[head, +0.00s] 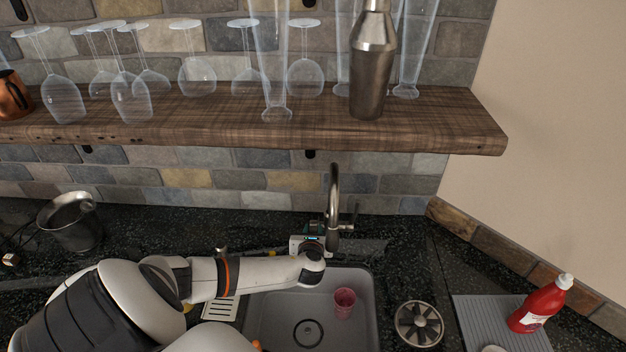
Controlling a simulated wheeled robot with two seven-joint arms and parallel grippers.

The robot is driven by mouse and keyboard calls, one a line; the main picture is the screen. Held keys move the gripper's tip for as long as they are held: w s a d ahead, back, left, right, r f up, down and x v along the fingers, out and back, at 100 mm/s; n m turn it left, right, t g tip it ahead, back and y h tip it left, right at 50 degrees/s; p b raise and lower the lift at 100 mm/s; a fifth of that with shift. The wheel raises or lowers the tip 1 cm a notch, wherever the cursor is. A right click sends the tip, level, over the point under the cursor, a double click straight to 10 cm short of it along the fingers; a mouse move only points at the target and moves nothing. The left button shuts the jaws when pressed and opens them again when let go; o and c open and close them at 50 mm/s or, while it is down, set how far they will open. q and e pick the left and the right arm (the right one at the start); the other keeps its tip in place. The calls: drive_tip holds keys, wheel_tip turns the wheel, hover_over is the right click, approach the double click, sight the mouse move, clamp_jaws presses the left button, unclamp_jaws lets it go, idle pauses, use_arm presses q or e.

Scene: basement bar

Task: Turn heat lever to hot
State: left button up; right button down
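A metal faucet (334,195) with a curved neck stands behind the grey sink (375,315). A thin lever (349,226) shows at the right side of its base. My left arm reaches in from the left across the sink. My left gripper (316,238) is at the left of the faucet's base, close to it. Its fingers are small and partly hidden by the wrist, so I cannot tell whether they are open or touching the faucet. My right gripper is not in view.
A red cup (344,302) is in the sink. A red bottle (538,306) stands on a grey ribbed mat (478,318) at right, near a round metal rack (418,323). A wooden shelf (200,125) with glasses and a shaker (370,75) hangs above. A metal bucket (72,222) stands at left.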

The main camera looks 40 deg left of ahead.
use_arm(q)
drive_tip(key=shift+c, duration=0.6)
clamp_jaws()
drive_tip(key=f+t+y+b, duration=0.1)
drive_tip(key=b, duration=0.4)
drive_tip(key=f+t+y+b, duration=0.1)
drive_tip(key=t+y+b, duration=0.1)
drive_tip(key=b, duration=0.3)
drive_tip(key=shift+s+d+f+t, duration=0.15)
drive_tip(key=shift+s+f+t, duration=0.05)
drive_tip(key=shift+f+t, duration=0.1)
drive_tip(key=shift+r+t+b, duration=0.2)
drive_tip(key=shift+t+b, duration=0.1)
drive_tip(key=shift+b, duration=0.25)
drive_tip(key=shift+y, duration=0.3)
drive_tip(key=shift+r, duration=0.1)
drive_tip(key=shift+o, duration=0.6)
unclamp_jaws()
